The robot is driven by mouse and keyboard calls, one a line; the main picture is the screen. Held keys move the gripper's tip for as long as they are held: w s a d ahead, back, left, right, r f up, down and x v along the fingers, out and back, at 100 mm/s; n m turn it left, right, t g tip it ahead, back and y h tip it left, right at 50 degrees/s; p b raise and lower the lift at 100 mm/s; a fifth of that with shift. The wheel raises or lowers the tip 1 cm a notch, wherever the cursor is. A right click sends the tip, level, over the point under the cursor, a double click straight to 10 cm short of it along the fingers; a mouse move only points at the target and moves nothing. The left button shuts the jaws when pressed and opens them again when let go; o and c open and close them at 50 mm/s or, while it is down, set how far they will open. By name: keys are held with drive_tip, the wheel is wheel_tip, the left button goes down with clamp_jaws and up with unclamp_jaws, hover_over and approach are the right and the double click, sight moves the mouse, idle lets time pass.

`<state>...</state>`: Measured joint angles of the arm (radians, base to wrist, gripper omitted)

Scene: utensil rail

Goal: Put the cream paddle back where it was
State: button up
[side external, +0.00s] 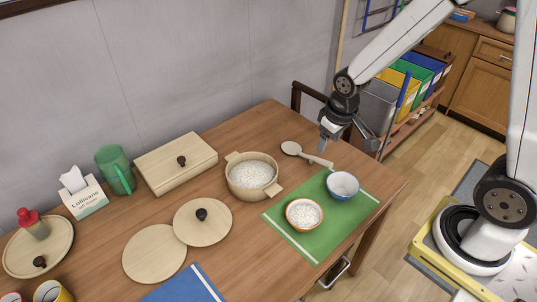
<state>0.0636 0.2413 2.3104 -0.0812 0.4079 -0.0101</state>
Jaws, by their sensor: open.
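I cannot tell how high the fingertips are above the table. No utensil rail is clearly visible in this view.
A pot of rice (232,182) stands left of the paddle. A green mat (273,219) in front holds a blue bowl (344,196) and an orange-rimmed bowl of rice (290,226). A wooden box (160,173) and a round lid (185,222) are farther left.

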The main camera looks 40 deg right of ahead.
drive_tip(key=s+a+r, duration=0.1)
drive_tip(key=s+a, duration=0.1)
drive_tip(key=s, duration=0.4)
drive_tip(key=shift+s+a+r+y, duration=0.25)
drive_tip(key=shift+s+a+y, duration=0.05)
drive_tip(key=shift+s+a, duration=0.1)
